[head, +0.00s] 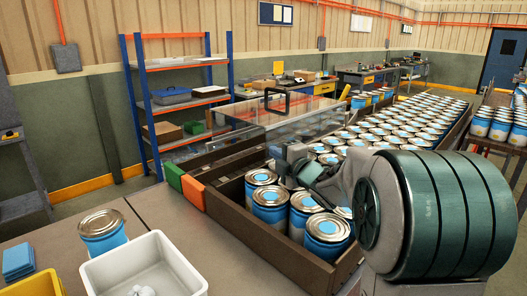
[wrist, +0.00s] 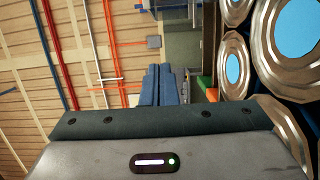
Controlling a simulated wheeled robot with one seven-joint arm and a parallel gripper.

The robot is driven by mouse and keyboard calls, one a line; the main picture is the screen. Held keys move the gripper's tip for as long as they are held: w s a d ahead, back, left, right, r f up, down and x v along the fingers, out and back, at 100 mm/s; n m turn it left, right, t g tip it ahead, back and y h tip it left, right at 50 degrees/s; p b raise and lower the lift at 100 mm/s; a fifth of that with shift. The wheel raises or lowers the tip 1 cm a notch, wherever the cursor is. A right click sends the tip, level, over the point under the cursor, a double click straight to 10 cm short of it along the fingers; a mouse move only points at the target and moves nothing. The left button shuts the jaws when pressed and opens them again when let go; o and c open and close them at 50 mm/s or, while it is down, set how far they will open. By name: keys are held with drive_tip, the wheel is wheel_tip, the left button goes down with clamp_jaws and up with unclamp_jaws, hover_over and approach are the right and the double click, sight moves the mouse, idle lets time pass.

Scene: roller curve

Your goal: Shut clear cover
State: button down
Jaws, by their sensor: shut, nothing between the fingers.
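The clear cover (head: 310,113) is a see-through panel with dark edges and a black handle (head: 277,101) on its upper edge. In the head view my own arm reaches over the cans just in front of the cover and mostly hides the gripper. I cannot make out the cover in the wrist view, and no contact with it shows.
Blue cans (head: 268,195) stand in the brown-walled conveyor (head: 270,243), also close on the right in the wrist view (wrist: 233,68). Green (head: 174,177) and orange (head: 192,187) blocks sit at its corner. A white bin (head: 145,265) and single can (head: 102,232) are on the near table.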

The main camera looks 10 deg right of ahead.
sight(267, 143)
drive_tip(key=shift+w+f+b, duration=0.15)
drive_tip(key=shift+f+b, duration=0.2)
drive_tip(key=shift+f, duration=0.2)
drive_tip(key=shift+w+f+b, duration=0.15)
drive_tip(key=shift+f+b, duration=0.15)
drive_tip(key=shift+f, duration=0.2)
drive_tip(key=shift+w+a, duration=0.1)
drive_tip(key=shift+w, duration=0.1)
drive_tip(key=p+x, duration=0.4)
drive_tip(key=x, duration=0.6)
drive_tip(key=shift+s+a+r, duration=0.1)
drive_tip(key=shift+a+r, duration=0.05)
drive_tip(key=shift+a, duration=0.05)
drive_tip(key=w+d+p, duration=0.1)
drive_tip(key=d, duration=0.2)
drive_tip(key=shift+w+p, duration=0.35)
drive_tip(key=shift+w+d, duration=0.2)
drive_tip(key=shift+d, duration=0.05)
